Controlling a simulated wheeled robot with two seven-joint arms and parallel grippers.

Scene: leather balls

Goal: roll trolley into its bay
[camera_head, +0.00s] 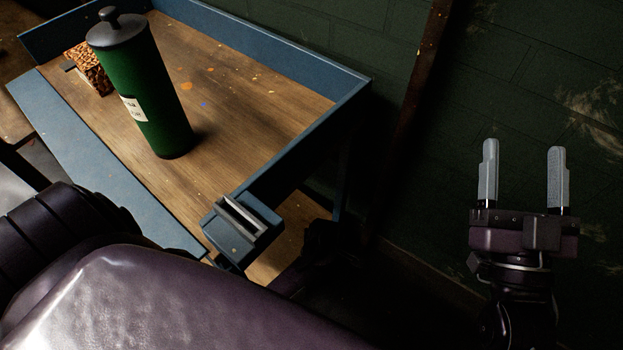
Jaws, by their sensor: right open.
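A blue-framed wooden bench or trolley (245,95) fills the upper left; I cannot tell which it is, as its feet are hidden. It has raised blue rims at the back and right, and a lower wooden surface shows beneath its near right corner. No bay can be made out. My right gripper (523,175) is at the right, fingers pointing up and apart, empty, clear of the blue frame and in front of the dark wall. My left gripper is not in view.
A green canister (146,95) with a dark knobbed lid stands on the wooden top, beside a speckled brown block (92,72). A blue vice-like fitting (240,226) juts from the near right corner. A dark green block wall (540,70) closes the right side.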

